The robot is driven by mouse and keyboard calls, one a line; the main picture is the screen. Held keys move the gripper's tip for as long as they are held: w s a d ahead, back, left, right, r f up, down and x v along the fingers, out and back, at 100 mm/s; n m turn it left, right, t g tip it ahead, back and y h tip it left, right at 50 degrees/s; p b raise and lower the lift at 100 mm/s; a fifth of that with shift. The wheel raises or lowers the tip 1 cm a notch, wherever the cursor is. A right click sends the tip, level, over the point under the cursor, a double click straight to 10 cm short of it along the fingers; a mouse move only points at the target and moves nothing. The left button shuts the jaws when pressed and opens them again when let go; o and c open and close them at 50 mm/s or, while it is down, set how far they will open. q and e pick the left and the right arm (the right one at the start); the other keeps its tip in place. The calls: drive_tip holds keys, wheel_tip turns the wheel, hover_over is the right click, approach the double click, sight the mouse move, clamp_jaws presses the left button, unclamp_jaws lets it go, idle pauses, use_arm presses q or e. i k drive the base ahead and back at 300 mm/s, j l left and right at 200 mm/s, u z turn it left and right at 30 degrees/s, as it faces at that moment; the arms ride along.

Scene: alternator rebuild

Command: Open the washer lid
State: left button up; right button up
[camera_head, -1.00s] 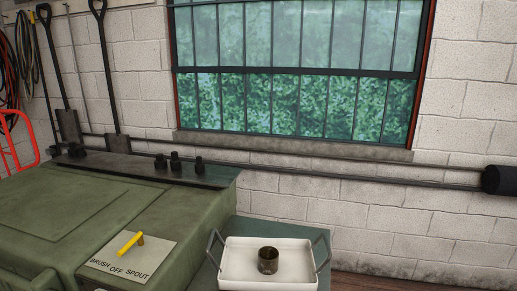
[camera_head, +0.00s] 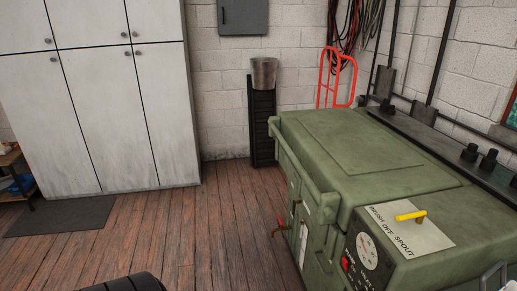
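The green washer (camera_head: 318,230) stands at the right of the head view. Its broad lid (camera_head: 355,150) lies flat and shut on top, with a raised panel outline and a thick rounded bar along its front left edge. The washer's front carries a round dial (camera_head: 367,251), a red switch (camera_head: 346,264) and a small lever with a red end. Neither gripper shows; a dark rounded part at the bottom edge looks like my own arm.
Wooden floor (camera_head: 200,235) is open in front of the washer. White cabinets (camera_head: 120,100) and a dark mat (camera_head: 60,216) are at left. A metal bucket (camera_head: 264,73) on a black stand and a red hand truck (camera_head: 337,78) stand behind the washer.

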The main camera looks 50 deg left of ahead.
sight(347, 162)
drive_tip(key=u, duration=1.35)
